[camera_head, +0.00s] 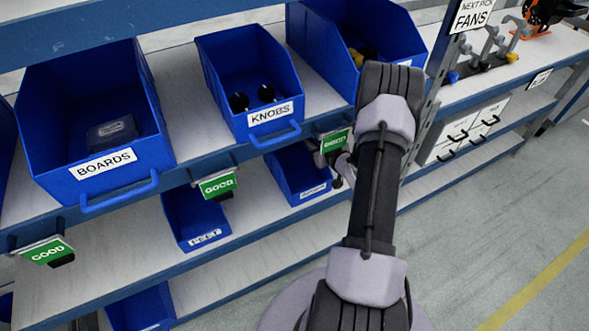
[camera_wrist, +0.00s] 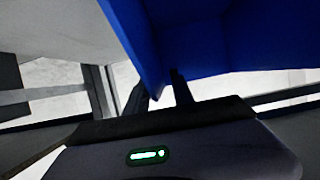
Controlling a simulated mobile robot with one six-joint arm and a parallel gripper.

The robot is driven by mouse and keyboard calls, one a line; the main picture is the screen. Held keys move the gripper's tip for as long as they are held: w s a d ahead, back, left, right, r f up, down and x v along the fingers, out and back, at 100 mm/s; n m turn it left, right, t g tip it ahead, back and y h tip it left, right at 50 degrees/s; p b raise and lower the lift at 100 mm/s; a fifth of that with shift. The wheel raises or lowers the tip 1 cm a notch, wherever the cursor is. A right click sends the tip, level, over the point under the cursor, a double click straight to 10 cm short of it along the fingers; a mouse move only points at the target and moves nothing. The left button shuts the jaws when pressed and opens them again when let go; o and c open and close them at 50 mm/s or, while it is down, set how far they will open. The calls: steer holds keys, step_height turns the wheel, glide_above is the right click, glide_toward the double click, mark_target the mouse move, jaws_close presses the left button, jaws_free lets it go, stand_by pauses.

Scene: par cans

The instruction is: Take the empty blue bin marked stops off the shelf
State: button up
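A blue bin (camera_head: 287,178) stands on the lower shelf, left of my arm. Its small white label is too blurred to read, and the part of it I see inside looks empty. No label clearly reads STOPS. My gripper (camera_head: 342,168) is at this bin's right side, largely hidden behind my arm. In the wrist view, a blue bin wall (camera_wrist: 135,35) runs down between the two dark fingers of my gripper (camera_wrist: 162,92). The fingers are close to the wall on both sides. I cannot tell whether they press on it.
The upper shelf holds a BOARDS bin (camera_head: 95,185) with a dark item, a KNOBS bin (camera_head: 225,95) with dark knobs, and another blue bin (camera_head: 318,40). A FEET bin (camera_head: 183,222) stands on the lower shelf. Green GOOD signs (camera_head: 218,185) hang along the upper shelf edge. Floor (camera_head: 470,245) is clear at right.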

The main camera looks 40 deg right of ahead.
steer(key=shift+r, duration=0.1)
jaws_close()
stand_by(1.3)
